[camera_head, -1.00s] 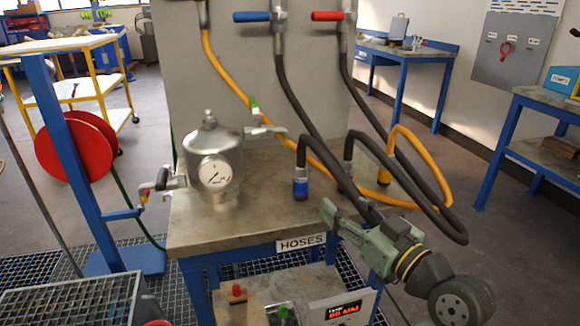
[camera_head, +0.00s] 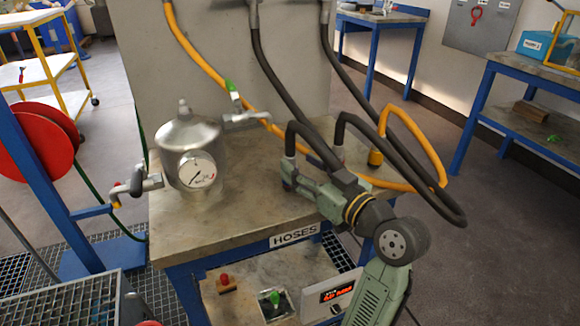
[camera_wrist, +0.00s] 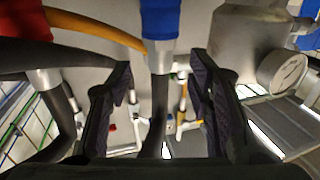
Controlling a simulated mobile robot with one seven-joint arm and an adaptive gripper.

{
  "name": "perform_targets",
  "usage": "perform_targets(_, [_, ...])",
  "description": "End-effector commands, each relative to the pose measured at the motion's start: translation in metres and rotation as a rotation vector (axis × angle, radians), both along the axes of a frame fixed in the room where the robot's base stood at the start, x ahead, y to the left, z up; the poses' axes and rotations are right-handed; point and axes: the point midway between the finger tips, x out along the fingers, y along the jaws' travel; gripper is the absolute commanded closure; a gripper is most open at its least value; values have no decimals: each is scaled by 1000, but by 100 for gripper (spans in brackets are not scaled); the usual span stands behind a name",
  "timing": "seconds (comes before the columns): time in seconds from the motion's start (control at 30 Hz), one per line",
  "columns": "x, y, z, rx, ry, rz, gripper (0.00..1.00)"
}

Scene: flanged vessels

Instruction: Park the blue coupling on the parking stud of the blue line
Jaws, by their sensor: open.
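The blue coupling (camera_wrist: 160,20) shows at the top middle of the wrist view, with a silver collar at its end. Its black hose (camera_wrist: 155,100) passes between my open fingers. In the head view this hose (camera_head: 291,140) bends down to the bench top, and my gripper (camera_head: 288,178) hides the blue part. My gripper also shows in the wrist view (camera_wrist: 160,72), with one finger each side of the collar and hose and gaps left. I cannot make out the blue line's parking stud.
A steel vessel (camera_head: 190,150) with a gauge stands left on the bench (camera_head: 225,220). A second black hose (camera_head: 410,175) and an orange hose (camera_head: 405,120) loop at the right. The upright panel (camera_head: 200,80) closes off the back. Bare bench top lies in front of the vessel.

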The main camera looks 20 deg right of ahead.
Motion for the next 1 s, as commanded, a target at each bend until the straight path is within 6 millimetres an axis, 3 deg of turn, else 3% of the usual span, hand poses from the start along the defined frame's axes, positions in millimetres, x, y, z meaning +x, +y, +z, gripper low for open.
perform_targets(0.3, [40,13,0,0,1,3,53])
perform_targets(0.57, [42,13,-1,0,0,2,54])
perform_targets(1.0, [42,13,-1,0,0,1,83])
